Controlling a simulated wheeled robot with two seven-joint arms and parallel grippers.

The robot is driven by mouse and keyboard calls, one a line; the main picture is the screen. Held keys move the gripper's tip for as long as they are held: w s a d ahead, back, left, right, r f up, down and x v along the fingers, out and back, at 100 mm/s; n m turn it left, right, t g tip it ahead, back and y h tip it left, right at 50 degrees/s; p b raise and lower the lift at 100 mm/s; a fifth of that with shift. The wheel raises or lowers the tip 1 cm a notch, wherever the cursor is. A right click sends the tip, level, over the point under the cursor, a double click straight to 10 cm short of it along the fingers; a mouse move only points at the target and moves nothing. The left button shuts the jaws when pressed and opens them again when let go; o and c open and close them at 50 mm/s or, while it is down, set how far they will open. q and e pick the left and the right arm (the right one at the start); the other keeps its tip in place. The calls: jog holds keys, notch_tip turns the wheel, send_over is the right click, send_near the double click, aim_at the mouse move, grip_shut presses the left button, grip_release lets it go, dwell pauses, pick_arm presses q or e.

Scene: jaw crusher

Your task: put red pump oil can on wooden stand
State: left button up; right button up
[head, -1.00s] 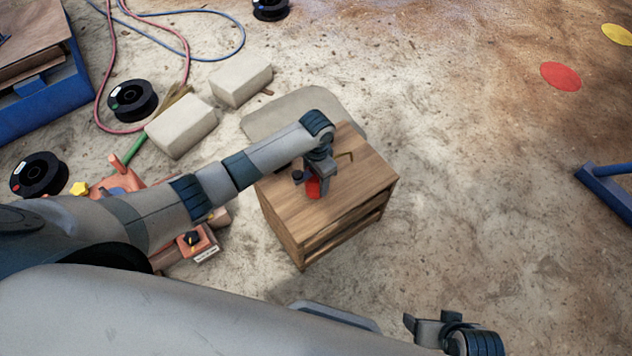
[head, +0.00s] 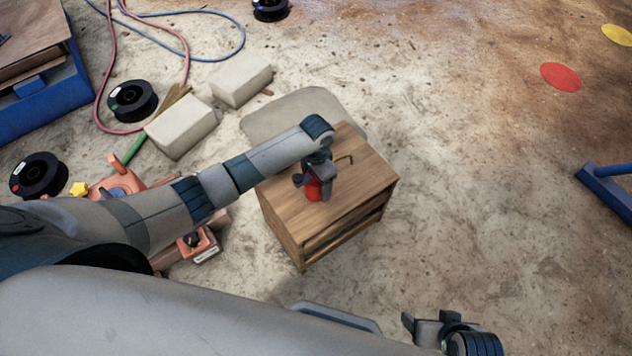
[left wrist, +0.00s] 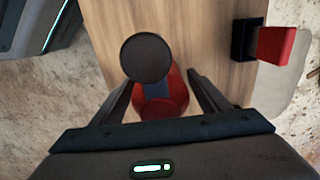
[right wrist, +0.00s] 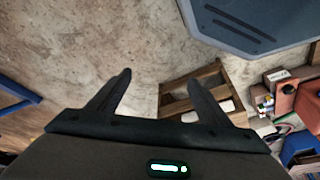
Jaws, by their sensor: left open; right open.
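The red pump oil can (head: 313,190) is on top of the wooden stand (head: 362,182), mostly hidden under my left gripper (head: 314,187). In the left wrist view its red body (left wrist: 165,100) shows between the two spread fingers, with a dark round part (left wrist: 147,57) above it in the picture. My left gripper is open around the can; whether a finger touches it I cannot tell. A thin brass-coloured piece (head: 346,157) shows beside the gripper over the stand. My right gripper (head: 428,320) is open and empty, away from the stand at the lower right.
A red and black object (left wrist: 275,45) shows near the stand's edge in the left wrist view. Pale blocks (head: 181,126) and black spools (head: 133,100) lie on the floor to the left. A blue metal frame (head: 606,195) is at the right. Floor right of the stand is clear.

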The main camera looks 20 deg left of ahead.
pick_arm(q)
notch_tip(320, 180, up, 6)
jog(key=shift+r+p, duration=0.1)
jog(key=shift+p, duration=0.6)
notch_tip(320, 180, up, 6)
jog(key=shift+r+p, duration=0.1)
jog(key=shift+p, duration=0.35)
pick_arm(e)
jog(key=f, duration=0.1)
jog(key=d+f, duration=0.1)
jog(key=f+g, duration=0.1)
jog(key=shift+s+d, duration=0.2)
jog(key=shift+d, duration=0.05)
jog(key=shift+a, duration=0.1)
